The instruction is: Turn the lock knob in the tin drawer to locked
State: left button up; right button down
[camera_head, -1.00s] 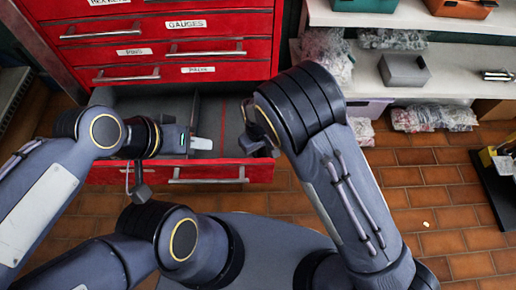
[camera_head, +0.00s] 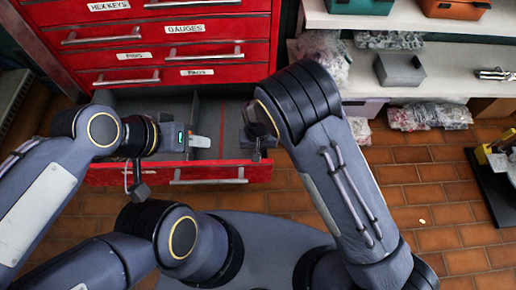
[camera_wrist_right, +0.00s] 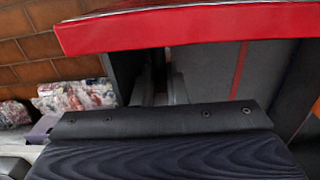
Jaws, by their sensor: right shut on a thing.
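The tin drawer (camera_head: 180,175) is the open bottom drawer of the red cabinet. Its grey inside has a divider and a thin red line. My right gripper (camera_head: 256,146) reaches down into the drawer's right end, just behind the red front. In the right wrist view its fingers (camera_wrist_right: 163,82) are close together beside the drawer's dark side wall. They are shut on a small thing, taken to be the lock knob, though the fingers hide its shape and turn. My left gripper (camera_head: 203,141) is over the drawer's left part; its finger opening cannot be made out.
Shut drawers of the red cabinet (camera_head: 165,30) with labels and bar handles rise behind. At the right, white shelves (camera_head: 455,83) hold a grey box (camera_head: 400,70) and bagged parts (camera_head: 430,116).

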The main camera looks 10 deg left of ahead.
dwell(0.4)
jog(key=c, duration=1.7)
grip_release()
